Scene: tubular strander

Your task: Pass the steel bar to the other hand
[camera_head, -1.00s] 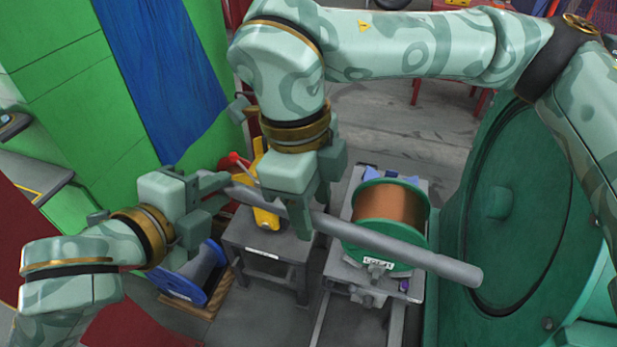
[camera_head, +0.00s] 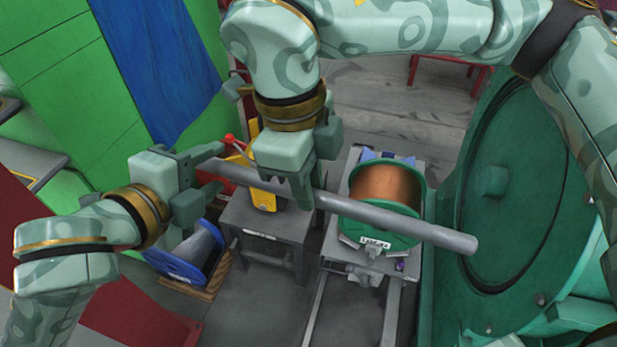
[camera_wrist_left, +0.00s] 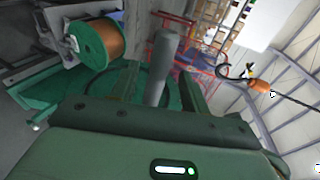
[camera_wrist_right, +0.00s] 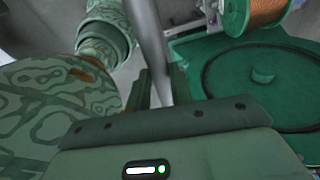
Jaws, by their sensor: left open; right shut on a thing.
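The steel bar (camera_head: 400,222) is a long grey round rod, held in the air and sloping down to the right in the head view. My right gripper (camera_head: 312,194) comes from above and is shut on the bar left of its middle. The bar also runs between the fingers in the right wrist view (camera_wrist_right: 150,45). My left gripper (camera_head: 220,168) is open at the bar's left end, its fingers pointing along the bar. In the left wrist view the bar (camera_wrist_left: 167,60) shows lengthwise between the spread fingers; I cannot tell whether its end lies inside them.
A copper-wire spool (camera_head: 388,185) with green flanges stands on a grey stand below the bar. A large green machine disc (camera_head: 515,190) is at the right, near the bar's right end. A yellow item (camera_head: 262,196) sits on a grey table (camera_head: 270,222). A blue spool (camera_head: 190,258) is lower left.

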